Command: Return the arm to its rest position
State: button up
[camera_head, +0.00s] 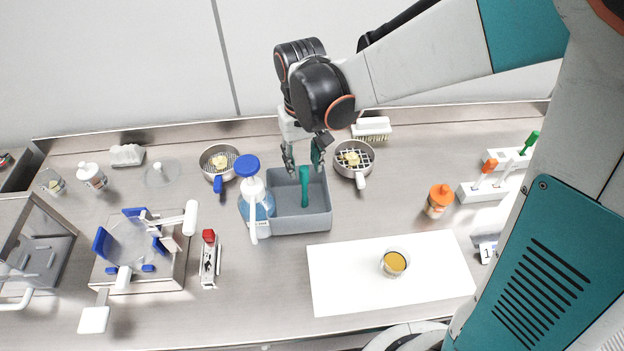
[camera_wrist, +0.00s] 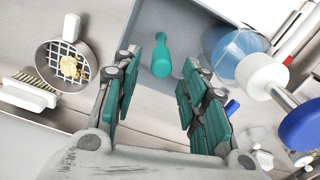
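My gripper (camera_head: 304,164) hangs over the back part of a grey bin (camera_head: 306,228), at the end of my extended arm. Its teal-padded fingers are apart in the wrist view (camera_wrist: 160,80), with nothing between them. A teal-handled tool (camera_head: 305,188) lies in the bin; in the wrist view its handle (camera_wrist: 161,56) shows beyond the fingertips, apart from them. I cannot tell what the tool's other end looks like.
A blue-capped pump bottle (camera_head: 258,205) stands close against the bin's left side. Two round strainers (camera_head: 219,160) (camera_head: 353,160) flank the bin's back. A white board (camera_head: 340,285) bears a cup of yellow-brown seasoning (camera_head: 394,263). An orange-capped bottle (camera_head: 437,205) stands right.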

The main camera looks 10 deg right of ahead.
jog(key=shift+s+r, duration=0.25)
jog(key=shift+r, duration=1)
jog(key=shift+s+d+r, duration=0.15)
jog(key=shift+d+r, duration=0.15)
jog(key=shift+d, duration=0.05)
jog(key=s+d+r+m+t+b, duration=0.1)
jog(key=s+d+r+t, duration=0.1)
jog(key=s+d, duration=0.4)
jog(key=s+d+r+m+t+b, duration=0.1)
jog(key=s+d+r+t+b, duration=0.1)
jog(key=s+d+t, duration=0.3)
jog(key=shift+s+d+r, duration=0.8)
jog(key=shift+d, duration=0.5)
